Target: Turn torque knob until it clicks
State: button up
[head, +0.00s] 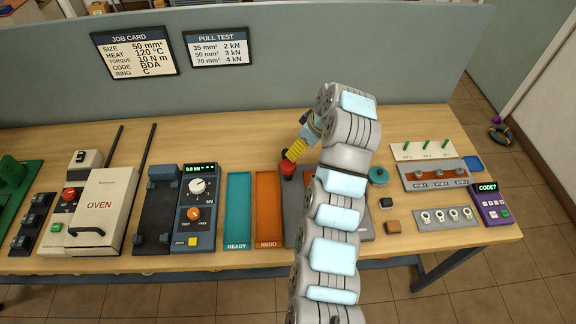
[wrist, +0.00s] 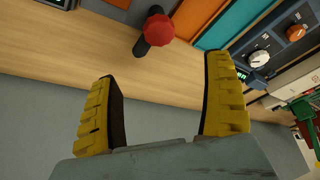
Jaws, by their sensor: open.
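A red knob (head: 288,169) sits at the end of a dark tool lying near the back of the bench's middle; most of the tool is hidden behind my arm. In the wrist view the red knob (wrist: 158,30) shows on a short black shaft. My gripper (head: 292,156), with yellow fingers, is by the knob in the head view. In the wrist view my gripper (wrist: 161,70) is open and empty, and the knob shows beyond the gap between its fingertips. No contact is visible. I cannot tell any marking that names this knob.
An orange REDO tray (head: 268,200) and a teal READY tray (head: 238,205) lie left of my arm. The pull tester (head: 197,212) has a white and an orange knob. A teal round piece (head: 378,175) is to the right. A grey partition (head: 250,85) stands behind.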

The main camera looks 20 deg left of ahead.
aim_at(288, 164)
jog(key=x, duration=1.5)
jog(key=c, duration=1.3)
